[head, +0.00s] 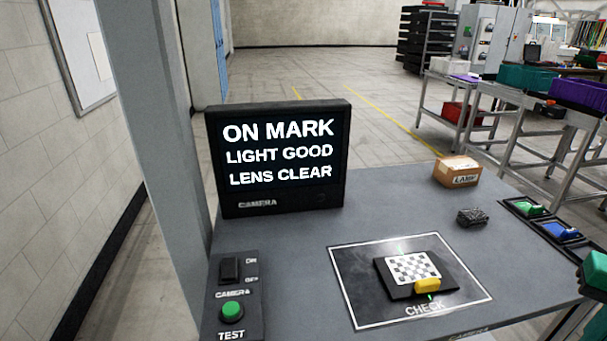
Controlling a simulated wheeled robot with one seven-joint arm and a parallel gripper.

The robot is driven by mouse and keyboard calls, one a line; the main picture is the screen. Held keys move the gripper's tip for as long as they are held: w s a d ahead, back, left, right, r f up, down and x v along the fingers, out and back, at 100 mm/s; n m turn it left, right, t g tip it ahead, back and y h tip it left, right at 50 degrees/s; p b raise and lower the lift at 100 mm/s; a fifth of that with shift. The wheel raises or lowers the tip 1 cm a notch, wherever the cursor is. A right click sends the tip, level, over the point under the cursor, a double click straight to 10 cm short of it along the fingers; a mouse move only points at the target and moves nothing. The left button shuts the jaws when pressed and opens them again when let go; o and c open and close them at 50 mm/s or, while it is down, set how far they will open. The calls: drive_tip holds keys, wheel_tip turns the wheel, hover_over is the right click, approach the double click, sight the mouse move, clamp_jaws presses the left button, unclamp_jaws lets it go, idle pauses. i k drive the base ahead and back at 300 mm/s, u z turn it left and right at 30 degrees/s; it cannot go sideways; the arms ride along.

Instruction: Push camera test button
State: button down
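The camera test button is a round green button (232,310) on a dark control box (236,290) at the table's front left, above the label "TEST". A black rocker switch (230,269) marked "CAMERA" with on and off labels sits above it on the same box. A black monitor (278,212) behind the box reads "ON MARK", "LIGHT GOOD", "LENS CLEAR". A dark plate with a checkered target (413,268) and a yellow block (427,285) lies inside the white-outlined "CHECK" area (352,287).
The grey table (380,222) also holds a cardboard box (457,170) marked "LAMP" and a dark crumpled-looking item (471,217). Dark trays with green (528,208) and blue (562,231) items line its right edge. A grey pillar (160,150) stands at the left.

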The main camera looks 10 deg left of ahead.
sight(230, 310)
drive_tip(key=u, duration=1.35)
